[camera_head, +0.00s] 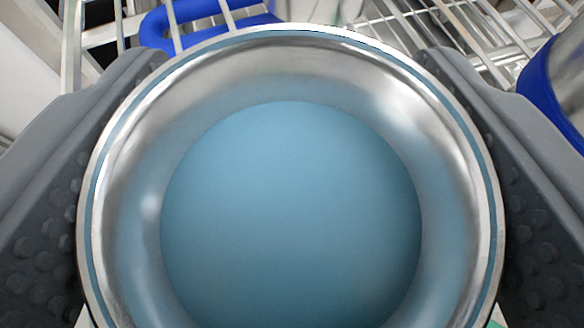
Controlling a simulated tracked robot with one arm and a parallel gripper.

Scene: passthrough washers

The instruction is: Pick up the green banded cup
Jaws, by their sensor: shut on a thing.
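A round metal cup (290,215) fills the middle of the view, seen end-on. It has a shiny silver rim with a thin blue line and a smooth blue round face. My gripper (292,70) is shut on it, with one dark grey studded finger against its left side and the other against its right. The cup's side wall is hidden, so I cannot see any green band on it. A tiny bit of green (496,322) shows at the bottom right corner; I cannot tell what it belongs to.
A white wire rack (395,22) lies beyond the cup. A blue handle-like loop (160,28) is at the top left of it. A blue-rimmed object (541,90) is close to the right finger. A shiny metal object (318,10) stands at the top middle.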

